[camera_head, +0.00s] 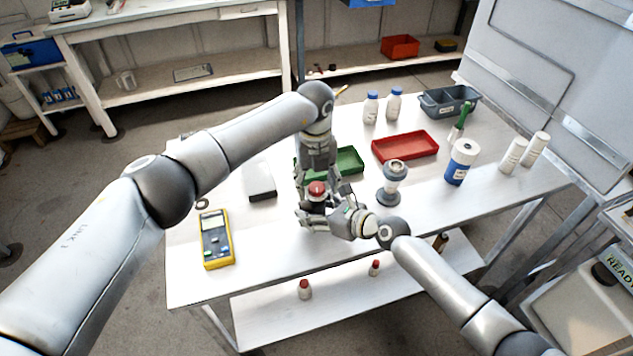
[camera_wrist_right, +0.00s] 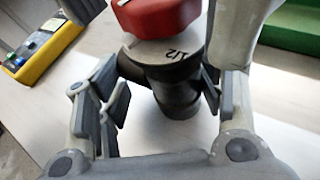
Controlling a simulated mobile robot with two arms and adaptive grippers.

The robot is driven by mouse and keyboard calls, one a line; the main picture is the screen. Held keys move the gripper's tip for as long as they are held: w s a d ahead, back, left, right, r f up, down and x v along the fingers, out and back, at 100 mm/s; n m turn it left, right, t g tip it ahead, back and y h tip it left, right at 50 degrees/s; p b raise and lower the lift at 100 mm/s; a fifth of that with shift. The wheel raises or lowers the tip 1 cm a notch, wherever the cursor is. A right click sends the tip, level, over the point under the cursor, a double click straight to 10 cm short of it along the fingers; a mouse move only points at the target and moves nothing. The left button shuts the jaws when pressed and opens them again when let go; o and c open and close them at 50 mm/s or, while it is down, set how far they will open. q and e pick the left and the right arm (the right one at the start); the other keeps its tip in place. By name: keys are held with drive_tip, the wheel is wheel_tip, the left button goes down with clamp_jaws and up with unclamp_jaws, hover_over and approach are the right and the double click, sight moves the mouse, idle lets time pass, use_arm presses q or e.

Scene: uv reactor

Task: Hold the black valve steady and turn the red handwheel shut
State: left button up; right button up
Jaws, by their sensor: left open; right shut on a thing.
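The black valve (camera_wrist_right: 176,92) stands upright on the white table, with a pale tag marked with dark characters under its red handwheel (camera_wrist_right: 155,15). In the head view the red handwheel (camera_head: 317,188) shows between the fingers of my left gripper (camera_head: 316,187), which comes down from above and is open around it. I cannot tell whether those fingers touch the wheel. My right gripper (camera_head: 322,222) reaches in from the right, low at the valve, and is shut on its body. In the right wrist view its fingers (camera_wrist_right: 160,95) stand on both sides of the valve body. The valve's base is partly hidden.
A green tray (camera_head: 348,162) is just behind the grippers. A grey metal fitting (camera_head: 390,190) stands close to the right. A yellow multimeter (camera_head: 216,238) and a white box (camera_head: 261,181) lie to the left. A red tray (camera_head: 405,148) and bottles stand farther right.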

use_arm(q)
drive_tip(key=c, duration=1)
drive_tip(key=shift+c, duration=0.2)
drive_tip(key=shift+m, duration=0.4)
drive_tip(key=m, duration=0.3)
drive_tip(key=shift+m, duration=0.4)
drive_tip(key=m, duration=0.7)
drive_tip(key=shift+m, duration=1.7)
drive_tip(key=shift+d, duration=0.1)
